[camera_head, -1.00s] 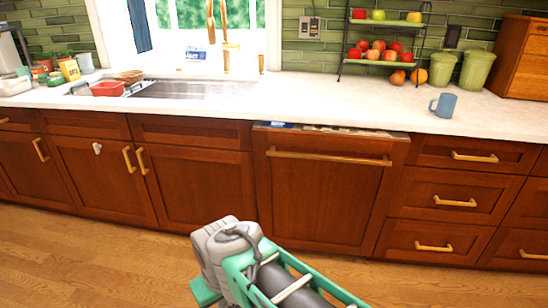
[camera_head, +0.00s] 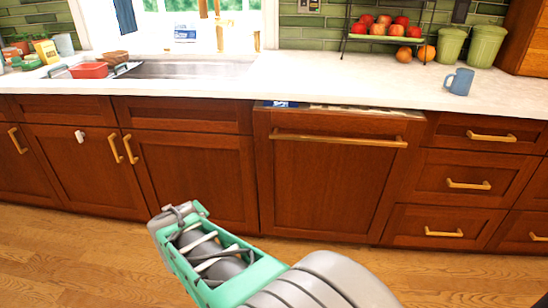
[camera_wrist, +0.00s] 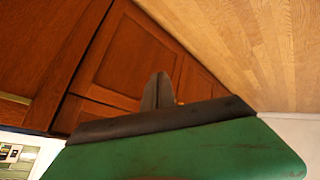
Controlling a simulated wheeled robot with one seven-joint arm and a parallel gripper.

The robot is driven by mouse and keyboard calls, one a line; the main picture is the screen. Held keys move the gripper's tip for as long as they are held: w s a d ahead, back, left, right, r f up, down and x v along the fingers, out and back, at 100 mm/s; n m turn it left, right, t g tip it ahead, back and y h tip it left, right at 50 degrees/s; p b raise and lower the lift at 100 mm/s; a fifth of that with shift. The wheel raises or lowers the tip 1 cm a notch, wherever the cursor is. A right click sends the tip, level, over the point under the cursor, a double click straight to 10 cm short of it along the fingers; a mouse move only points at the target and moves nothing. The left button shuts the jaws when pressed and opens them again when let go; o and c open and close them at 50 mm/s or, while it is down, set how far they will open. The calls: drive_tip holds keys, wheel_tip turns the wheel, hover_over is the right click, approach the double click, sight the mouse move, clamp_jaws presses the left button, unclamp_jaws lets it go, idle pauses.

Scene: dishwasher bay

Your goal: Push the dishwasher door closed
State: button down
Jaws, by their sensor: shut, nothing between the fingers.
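The dishwasher door (camera_head: 330,185) is a brown wood panel with a long brass handle (camera_head: 338,140), below the counter in the head view. It stands almost upright. A thin strip of the interior (camera_head: 290,105), with something blue and white, shows along its top edge. In the wrist view, my gripper (camera_wrist: 160,88) shows as short dark fingers, shut and empty, beyond a green body. Brown wood fronts lie behind it; I cannot tell which is the door or whether the fingers touch anything.
Cabinets (camera_head: 190,180) stand left of the door and drawers (camera_head: 465,184) with brass handles to the right. The white counter (camera_head: 350,75) holds a blue mug (camera_head: 460,81) and a fruit rack. The wood floor (camera_head: 60,250) in front looks clear.

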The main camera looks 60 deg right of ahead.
drive_tip(key=d+f+t+h+b, duration=0.1)
drive_tip(key=d+f+h+b, duration=0.25)
drive_tip(key=d, duration=0.85)
drive_tip(key=s+d+r+n+t+h+b, duration=0.1)
drive_tip(key=s+d+r+n+h+b, duration=0.2)
drive_tip(key=s+d+h, duration=0.3)
drive_tip(key=s+d+r+n+h+b, duration=0.25)
drive_tip(key=s+d+h, duration=0.3)
drive_tip(key=d, duration=0.35)
drive_tip(key=w+d+r, duration=0.2)
drive_tip(key=w+d, duration=0.1)
drive_tip(key=d, duration=0.2)
drive_tip(key=w+d+r+y+b, duration=0.1)
drive_tip(key=w+d+r, duration=0.1)
drive_tip(key=d, duration=0.4)
drive_tip(key=shift+w+d+r+n+t, duration=0.2)
drive_tip(key=shift+w+d+n+t, duration=0.15)
drive_tip(key=shift+w, duration=0.15)
